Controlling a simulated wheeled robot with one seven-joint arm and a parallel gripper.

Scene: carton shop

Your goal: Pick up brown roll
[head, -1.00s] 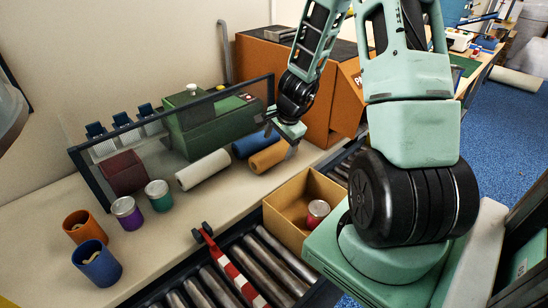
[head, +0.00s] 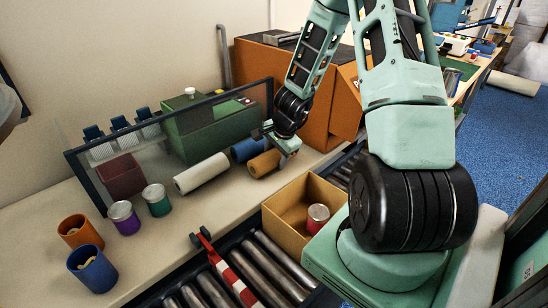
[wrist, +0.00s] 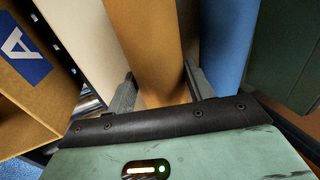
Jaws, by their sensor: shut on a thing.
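My gripper (head: 285,150) is at the roll's right end. In the wrist view the brown roll (wrist: 147,45) runs away from me between the two fingers of my gripper (wrist: 158,95), and they are shut on it. The blue roll (wrist: 228,40) shows just right of the right finger. I cannot tell whether the brown roll is clear of the bench.
An open carton (head: 288,208) with a red can (head: 317,216) inside stands on the roller conveyor in front. A clear panel with a dark frame (head: 75,165) stands behind the rolls, before a green machine (head: 215,130). Cans and cups stand at the left of the bench.

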